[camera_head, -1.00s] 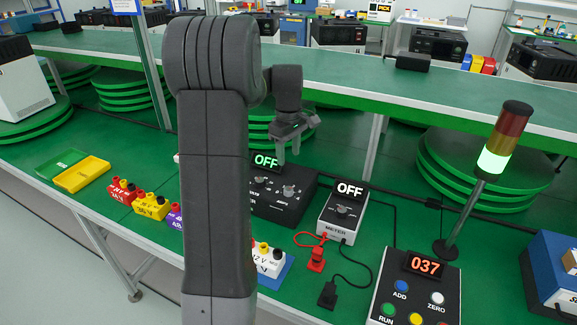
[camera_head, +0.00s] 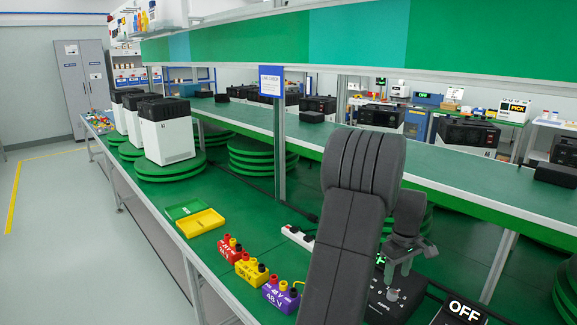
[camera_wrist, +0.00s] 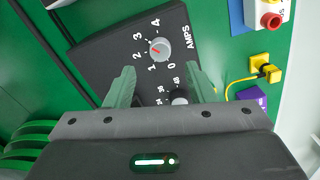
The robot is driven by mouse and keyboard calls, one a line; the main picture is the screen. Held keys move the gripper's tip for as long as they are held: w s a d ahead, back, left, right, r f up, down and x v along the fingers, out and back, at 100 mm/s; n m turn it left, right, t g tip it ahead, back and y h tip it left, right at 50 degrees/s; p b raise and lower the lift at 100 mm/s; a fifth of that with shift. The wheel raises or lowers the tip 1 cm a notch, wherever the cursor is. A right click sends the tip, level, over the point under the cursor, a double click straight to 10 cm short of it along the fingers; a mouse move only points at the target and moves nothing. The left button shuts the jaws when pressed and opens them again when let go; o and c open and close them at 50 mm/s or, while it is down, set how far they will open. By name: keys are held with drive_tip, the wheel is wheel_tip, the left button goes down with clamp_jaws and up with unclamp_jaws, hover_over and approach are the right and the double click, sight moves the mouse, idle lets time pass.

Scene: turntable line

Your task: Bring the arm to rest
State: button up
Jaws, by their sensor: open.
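My arm stands raised in the head view, and its dark grey links cover the bench's lower right. My gripper (camera_head: 406,260) points down above the black AMPS box (camera_head: 392,300). In the wrist view my gripper (camera_wrist: 163,92) has its two greenish fingers apart with nothing held between them. The AMPS box (camera_wrist: 100,50) lies beyond the fingers, its dial (camera_wrist: 160,49) showing marks from 0 to 4. A second, smaller knob (camera_wrist: 179,97) sits partly behind the gripper's body.
Red (camera_head: 230,246), yellow (camera_head: 251,270) and purple (camera_head: 282,296) blocks stand along the front edge. A yellow tray (camera_head: 201,222) lies behind them. An OFF meter (camera_head: 463,312) is at the lower right. White-sided machines (camera_head: 166,135) stand on green turntables (camera_head: 170,168) at left.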

sight(393, 292)
wheel_tip(393, 292, down, 6)
drive_tip(key=shift+f, duration=0.2)
drive_tip(key=shift+r, duration=0.1)
idle(0.3)
wheel_tip(393, 292, up, 13)
wheel_tip(393, 292, down, 13)
drive_tip(key=shift+f, duration=0.2)
drive_tip(key=shift+r+m+p, duration=0.15)
drive_tip(key=shift+m+p, duration=0.25)
drive_tip(key=m+p, duration=0.1)
drive_tip(key=m, duration=0.2)
drive_tip(key=shift+m, duration=0.4)
drive_tip(key=m+p, duration=0.2)
drive_tip(key=m, duration=0.3)
drive_tip(key=shift+r+p, duration=0.1)
drive_tip(key=shift+p, duration=0.3)
wheel_tip(393, 292, up, 12)
drive_tip(key=b, duration=0.1)
drive_tip(key=shift+b, duration=0.4)
